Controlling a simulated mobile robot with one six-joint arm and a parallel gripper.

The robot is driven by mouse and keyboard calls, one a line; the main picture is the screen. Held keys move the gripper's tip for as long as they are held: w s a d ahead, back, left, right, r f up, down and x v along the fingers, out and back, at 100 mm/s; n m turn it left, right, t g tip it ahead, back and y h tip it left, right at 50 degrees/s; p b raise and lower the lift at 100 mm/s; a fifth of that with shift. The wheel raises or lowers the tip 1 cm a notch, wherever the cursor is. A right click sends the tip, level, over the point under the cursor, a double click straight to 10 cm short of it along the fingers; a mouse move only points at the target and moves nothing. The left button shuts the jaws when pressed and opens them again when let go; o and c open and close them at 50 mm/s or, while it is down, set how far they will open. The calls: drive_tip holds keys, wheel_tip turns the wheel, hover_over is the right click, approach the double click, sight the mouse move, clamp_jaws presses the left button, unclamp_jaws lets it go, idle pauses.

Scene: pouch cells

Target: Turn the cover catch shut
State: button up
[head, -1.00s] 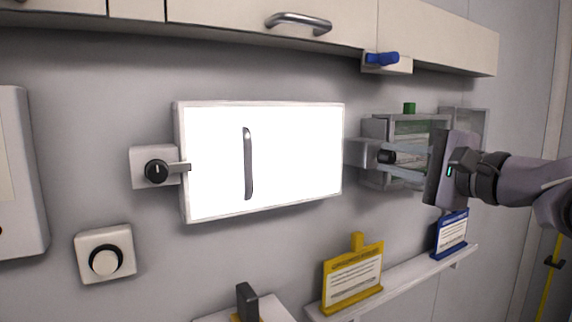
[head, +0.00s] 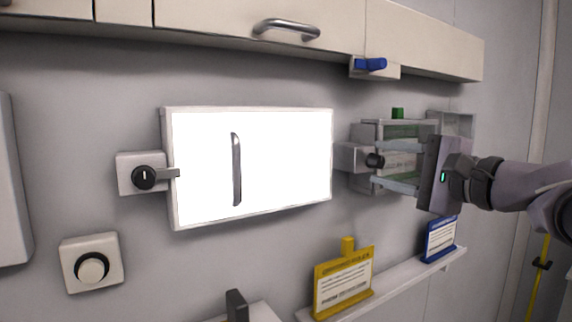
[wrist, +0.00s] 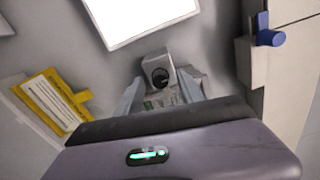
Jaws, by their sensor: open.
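A dark round knob (head: 375,160) sits on a grey block (head: 350,157) at the left side of a clear-fronted box (head: 405,130) with green inside. I take this knob to be the cover catch; its turn position cannot be made out. My gripper (head: 381,164) is open, with one finger above and one below the knob in the head view. In the wrist view the knob (wrist: 160,76) shows between the spread finger ends. I cannot tell whether the fingers touch it. My gripper hides part of the box.
A bright white panel (head: 285,160) with a dark handle lies left, with another knob and lever (head: 145,177) at its left edge. Yellow (head: 343,280) and blue (head: 440,240) signs stand on a ledge below.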

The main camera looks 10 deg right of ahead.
drive_tip(key=v, duration=1.6)
drive_tip(key=shift+s, duration=0.35)
